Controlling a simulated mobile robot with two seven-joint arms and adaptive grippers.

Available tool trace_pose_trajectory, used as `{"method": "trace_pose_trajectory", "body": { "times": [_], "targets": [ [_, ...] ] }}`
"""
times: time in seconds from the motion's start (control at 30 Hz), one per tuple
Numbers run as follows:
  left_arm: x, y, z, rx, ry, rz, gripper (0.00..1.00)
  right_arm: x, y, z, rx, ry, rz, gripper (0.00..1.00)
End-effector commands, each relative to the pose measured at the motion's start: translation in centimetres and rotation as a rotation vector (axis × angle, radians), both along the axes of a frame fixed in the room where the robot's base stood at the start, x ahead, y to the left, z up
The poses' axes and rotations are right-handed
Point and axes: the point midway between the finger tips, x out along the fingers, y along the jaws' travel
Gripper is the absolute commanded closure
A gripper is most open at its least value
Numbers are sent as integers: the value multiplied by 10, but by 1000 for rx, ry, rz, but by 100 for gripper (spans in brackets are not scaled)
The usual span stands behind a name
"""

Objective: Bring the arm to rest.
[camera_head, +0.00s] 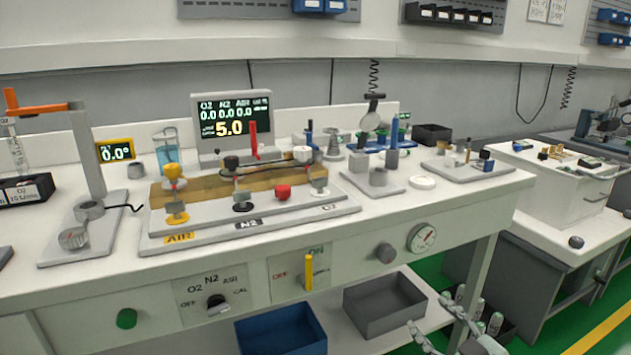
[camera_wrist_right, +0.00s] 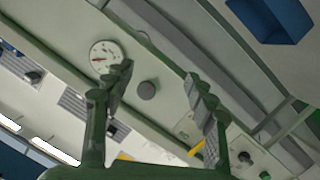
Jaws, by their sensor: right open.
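My right gripper (camera_head: 458,320) shows at the lower right of the head view, in front of the bench's front edge and below its top. Its fingers also show in the right wrist view (camera_wrist_right: 157,85), spread apart with nothing between them. Part of my arm behind the fingers is cut off by the lower edge of the head view. My left gripper is in neither view.
The white bench front carries a round gauge (camera_head: 422,238), a grey knob (camera_head: 386,253) and a yellow lever (camera_head: 308,271). A blue bin (camera_head: 282,332) and a grey bin (camera_head: 385,305) sit on the lower shelf. Green floor (camera_head: 590,300) lies right.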

Motion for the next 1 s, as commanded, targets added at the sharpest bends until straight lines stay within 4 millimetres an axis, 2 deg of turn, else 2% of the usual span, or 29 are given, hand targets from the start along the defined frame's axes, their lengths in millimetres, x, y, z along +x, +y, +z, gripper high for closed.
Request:
{"method": "trace_pose_trajectory", "body": {
  "times": [0.03,0.13,0.2,0.3,0.4,0.5,0.6,0.7,1.0],
  "targets": [
    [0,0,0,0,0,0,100,-11,-5,-33,14,101,-62,44],
    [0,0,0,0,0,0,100,-45,-18,-99,28,326,-195,44],
    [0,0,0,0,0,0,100,-78,-23,-142,35,488,-278,44],
    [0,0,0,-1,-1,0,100,-130,-24,-191,46,704,-375,44],
    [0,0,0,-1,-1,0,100,-177,-21,-223,54,880,-445,44],
    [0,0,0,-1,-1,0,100,-213,-16,-242,56,1005,-490,44],
    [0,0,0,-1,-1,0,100,-233,-13,-250,57,1074,-512,44],
    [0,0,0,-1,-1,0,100,-241,-12,-253,57,1099,-520,44],
    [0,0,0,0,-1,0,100,-240,-12,-253,56,1098,-520,44]
  ]
}}
